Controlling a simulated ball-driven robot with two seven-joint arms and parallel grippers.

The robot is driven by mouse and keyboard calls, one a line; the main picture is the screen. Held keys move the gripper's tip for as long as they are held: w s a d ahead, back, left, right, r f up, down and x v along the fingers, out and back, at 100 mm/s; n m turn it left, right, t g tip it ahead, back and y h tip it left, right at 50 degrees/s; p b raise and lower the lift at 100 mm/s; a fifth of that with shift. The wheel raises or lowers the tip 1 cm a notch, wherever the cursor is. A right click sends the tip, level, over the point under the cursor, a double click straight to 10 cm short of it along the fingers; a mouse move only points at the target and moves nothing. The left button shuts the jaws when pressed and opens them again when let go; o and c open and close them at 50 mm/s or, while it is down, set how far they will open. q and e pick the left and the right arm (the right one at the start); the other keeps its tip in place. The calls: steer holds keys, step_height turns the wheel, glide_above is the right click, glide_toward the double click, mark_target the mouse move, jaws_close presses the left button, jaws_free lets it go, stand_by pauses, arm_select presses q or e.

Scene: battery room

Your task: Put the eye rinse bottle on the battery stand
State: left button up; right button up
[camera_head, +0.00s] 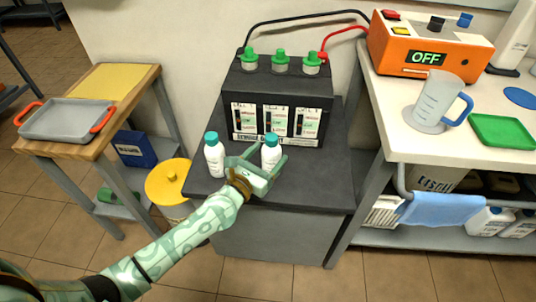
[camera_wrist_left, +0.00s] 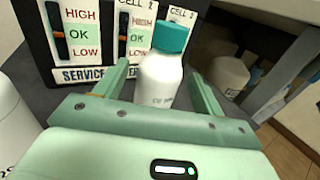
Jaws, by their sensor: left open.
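Two white bottles with teal caps stand upright on the dark battery stand (camera_head: 322,178), in front of the battery (camera_head: 275,103). They look alike, and I cannot read which is the eye rinse bottle. My left gripper (camera_head: 262,162) is open around the right bottle (camera_head: 271,152), with one finger on each side. In the left wrist view this bottle (camera_wrist_left: 161,78) stands between the open fingers, its small print partly readable. The left bottle (camera_head: 214,158) is beside the gripper; part of a white bottle (camera_wrist_left: 14,130) shows at the wrist view's left edge. My right gripper is not in view.
A white bench (camera_head: 390,130) on the right holds an orange charger (camera_head: 425,52), a jug (camera_head: 436,103) and a green tray (camera_head: 503,131). A wooden trolley (camera_head: 145,84) with a grey tray (camera_head: 66,122) stands left. The stand's front right is bare.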

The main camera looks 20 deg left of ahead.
arm_select(q)
steer(key=s+a+p, duration=0.1)
steer(key=s+a, duration=0.1)
steer(key=s, duration=0.9)
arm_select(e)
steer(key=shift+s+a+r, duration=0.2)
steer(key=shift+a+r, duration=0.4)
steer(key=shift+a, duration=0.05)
arm_select(q)
steer(key=shift+f, duration=0.1)
steer(key=s+a+f+m+g+y, duration=0.15)
steer(key=s+f+m+g, duration=0.35)
steer(key=s+f+m, duration=0.9)
steer(key=s+a+f+m+g, duration=0.2)
steer(key=s+f+m+g, duration=0.6)
steer(key=f, duration=1)
steer(key=s+f+m+g+y, duration=0.1)
steer(key=s+f+m+g, duration=0.2)
steer(key=s, duration=1.4)
steer(key=s+f+m+g+y, duration=0.1)
steer(key=s+f+m+g, duration=0.2)
steer(key=s+m, duration=0.9)
steer(key=s, duration=0.5)
steer(key=shift+d+m, duration=0.3)
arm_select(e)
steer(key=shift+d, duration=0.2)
